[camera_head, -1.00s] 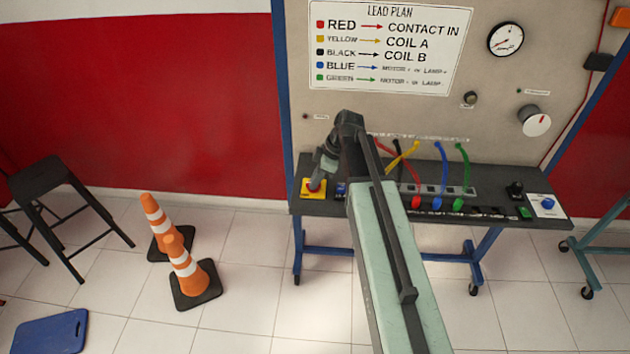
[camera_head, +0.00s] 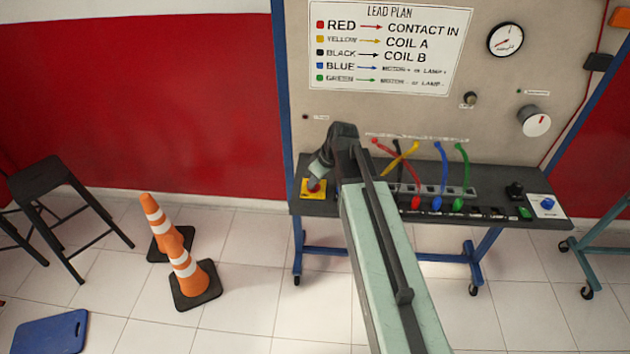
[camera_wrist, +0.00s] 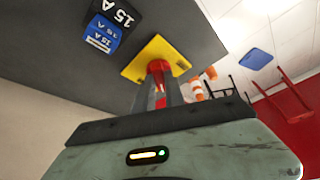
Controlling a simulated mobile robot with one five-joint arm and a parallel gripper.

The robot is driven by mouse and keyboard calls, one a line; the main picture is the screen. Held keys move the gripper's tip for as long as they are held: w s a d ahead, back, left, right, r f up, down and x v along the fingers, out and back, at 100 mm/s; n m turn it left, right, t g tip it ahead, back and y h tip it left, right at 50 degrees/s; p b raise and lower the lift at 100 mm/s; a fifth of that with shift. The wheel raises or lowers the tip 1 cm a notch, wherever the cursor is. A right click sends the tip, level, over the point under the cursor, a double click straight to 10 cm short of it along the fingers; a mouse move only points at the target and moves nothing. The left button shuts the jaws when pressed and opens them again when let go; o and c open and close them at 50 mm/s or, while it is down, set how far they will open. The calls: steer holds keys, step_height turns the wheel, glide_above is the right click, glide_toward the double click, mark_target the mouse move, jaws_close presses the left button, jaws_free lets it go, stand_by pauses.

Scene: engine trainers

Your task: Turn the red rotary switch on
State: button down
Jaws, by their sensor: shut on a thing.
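The red rotary switch (camera_wrist: 157,67) sits on a yellow square plate (camera_wrist: 144,63) at the left end of the dark bench shelf. In the head view the yellow plate (camera_head: 319,194) and a bit of red switch (camera_head: 313,187) show below my gripper (camera_head: 315,182). In the wrist view my gripper (camera_wrist: 159,84) is shut on the red switch, with a finger on each side of its knob. The fingers hide part of the knob, and I cannot tell its turned position.
Next to the plate are blue (camera_wrist: 102,33) and black 15 A labelled blocks. Colored leads (camera_head: 442,165) stand right of my arm on the dark shelf (camera_head: 300,207). Orange cones (camera_head: 190,275) and a stool (camera_head: 45,178) stand on the floor at left.

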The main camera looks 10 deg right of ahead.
mark_target(312, 197)
steer(key=m+h, duration=0.1)
steer(key=m, duration=0.1)
steer(key=m+t+h, duration=0.1)
steer(key=m, duration=0.2)
steer(key=shift+a+m, duration=0.15)
steer(key=shift+m, duration=0.15)
steer(key=m+h, duration=0.1)
steer(key=m, duration=0.1)
steer(key=m+h, duration=0.1)
steer(key=m, duration=0.2)
steer(key=shift+a+m, duration=0.15)
steer(key=shift+m, duration=0.15)
steer(key=c, duration=1.4)
jaws_free()
steer(key=p+v, duration=0.7)
steer(key=shift+r, duration=0.4)
